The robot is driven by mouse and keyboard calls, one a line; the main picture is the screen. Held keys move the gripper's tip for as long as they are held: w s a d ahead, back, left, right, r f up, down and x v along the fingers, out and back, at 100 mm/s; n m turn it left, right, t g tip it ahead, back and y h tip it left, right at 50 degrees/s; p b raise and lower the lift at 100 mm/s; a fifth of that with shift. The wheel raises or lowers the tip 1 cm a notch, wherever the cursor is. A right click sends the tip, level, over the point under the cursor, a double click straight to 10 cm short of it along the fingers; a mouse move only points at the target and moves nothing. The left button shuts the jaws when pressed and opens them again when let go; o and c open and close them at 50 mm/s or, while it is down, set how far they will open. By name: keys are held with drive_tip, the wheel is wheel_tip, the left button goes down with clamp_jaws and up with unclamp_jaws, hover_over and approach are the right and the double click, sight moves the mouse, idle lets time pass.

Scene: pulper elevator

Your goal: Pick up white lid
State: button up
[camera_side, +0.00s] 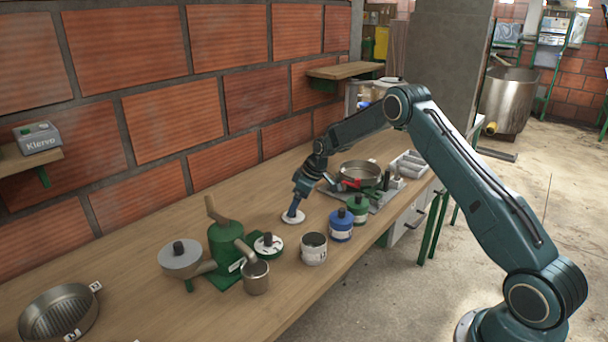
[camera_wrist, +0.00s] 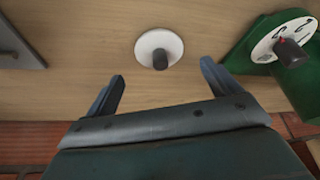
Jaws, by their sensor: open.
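The white lid (camera_wrist: 148,44) is a round white disc with a dark knob, lying on the wooden bench. In the wrist view it is at the top centre, ahead of the fingertips and roughly in line with the gap between them. My gripper (camera_wrist: 162,82) is open and empty, with its two blue-grey fingers apart on either side. In the side view the white lid (camera_side: 293,217) lies flat on the bench just below my gripper (camera_side: 292,209), which points down and partly hides it. I cannot tell the exact height above the lid.
A green pulper (camera_side: 226,243) with a metal cup (camera_side: 256,280) stands to the left. A white tin (camera_side: 314,250), a blue tin (camera_side: 341,228) and a green tin (camera_side: 358,208) stand close to the right. A metal pan (camera_side: 359,172) lies behind. The brick wall borders the bench.

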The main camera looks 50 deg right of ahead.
drive_tip(key=shift+x, duration=2.2)
drive_tip(key=shift+r, duration=0.1)
drive_tip(key=shift+c, duration=0.4)
drive_tip(key=c, duration=1)
